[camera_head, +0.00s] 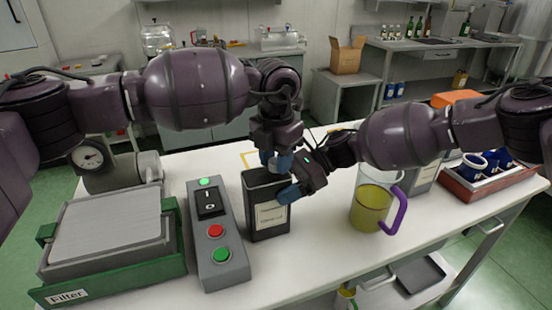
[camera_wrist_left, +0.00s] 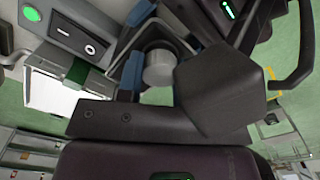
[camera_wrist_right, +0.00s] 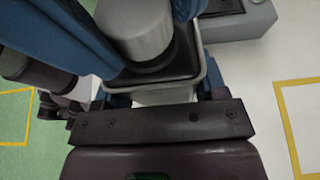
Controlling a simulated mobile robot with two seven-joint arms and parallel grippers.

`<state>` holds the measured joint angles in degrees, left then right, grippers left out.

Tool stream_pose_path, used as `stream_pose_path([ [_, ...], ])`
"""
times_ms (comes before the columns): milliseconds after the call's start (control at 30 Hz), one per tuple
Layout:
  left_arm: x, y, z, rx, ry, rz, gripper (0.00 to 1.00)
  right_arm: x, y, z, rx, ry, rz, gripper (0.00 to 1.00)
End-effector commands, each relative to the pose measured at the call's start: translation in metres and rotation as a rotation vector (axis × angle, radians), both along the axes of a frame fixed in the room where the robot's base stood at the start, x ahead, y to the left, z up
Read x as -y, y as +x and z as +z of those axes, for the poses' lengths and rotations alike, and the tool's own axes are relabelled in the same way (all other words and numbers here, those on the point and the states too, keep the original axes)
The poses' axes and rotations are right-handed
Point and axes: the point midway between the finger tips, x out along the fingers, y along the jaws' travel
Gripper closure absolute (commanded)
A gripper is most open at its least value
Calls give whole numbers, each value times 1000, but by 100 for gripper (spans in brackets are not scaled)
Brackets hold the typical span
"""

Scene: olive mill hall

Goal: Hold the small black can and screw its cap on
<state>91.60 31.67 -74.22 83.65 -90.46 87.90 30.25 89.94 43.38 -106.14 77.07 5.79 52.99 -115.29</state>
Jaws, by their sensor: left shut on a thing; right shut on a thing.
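The small black can (camera_head: 256,220), with a pale label on its front, stands upright on the white table. My right gripper (camera_head: 284,190) is shut on the can's upper body from the right. The grey round cap (camera_wrist_left: 158,68) is between the blue fingertips of my left gripper (camera_head: 275,160), which is shut on it from above. In the right wrist view the cap (camera_wrist_right: 135,28) is at the can's dark top, over the neck. I cannot tell how tightly it sits. In the head view the fingers mostly hide the cap.
A grey switch box (camera_head: 217,238) stands close left of the can. Left of it is a green-framed filter (camera_head: 110,235). A jug of yellow-green liquid with a purple handle (camera_head: 371,207) stands right. A red crate (camera_head: 485,190) is at the far right.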

Motion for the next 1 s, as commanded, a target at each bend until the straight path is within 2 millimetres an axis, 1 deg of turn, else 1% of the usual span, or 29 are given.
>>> stream_pose_path([
  [100, 0, 0, 0, 0, 0, -169, 94, 0, 0, 0, 0, 0, 0, 100],
  [300, 0, 0, 0, 1, -1, -447, 94, 0, 0, 0, 0, 0, 0, 100],
  [433, 0, 0, 0, 1, -1, -582, 94, 0, 0, 0, 0, 0, 0, 100],
  [600, 0, 0, 0, 1, -1, -657, 94, 0, 0, 0, 0, 0, 0, 100],
  [867, 0, 0, 0, 1, -1, -660, 94, 0, 0, 0, 0, 0, 0, 100],
  [900, 0, 0, 0, 1, -1, -660, 63, 0, 0, 0, 0, 0, 0, 100],
  [967, 0, 0, 0, 1, -1, -659, 54, 0, 0, 0, 0, 0, 0, 100],
  [1000, 0, 0, 0, 1, -1, -659, 48, 0, 0, 0, 0, 0, 0, 100],
])
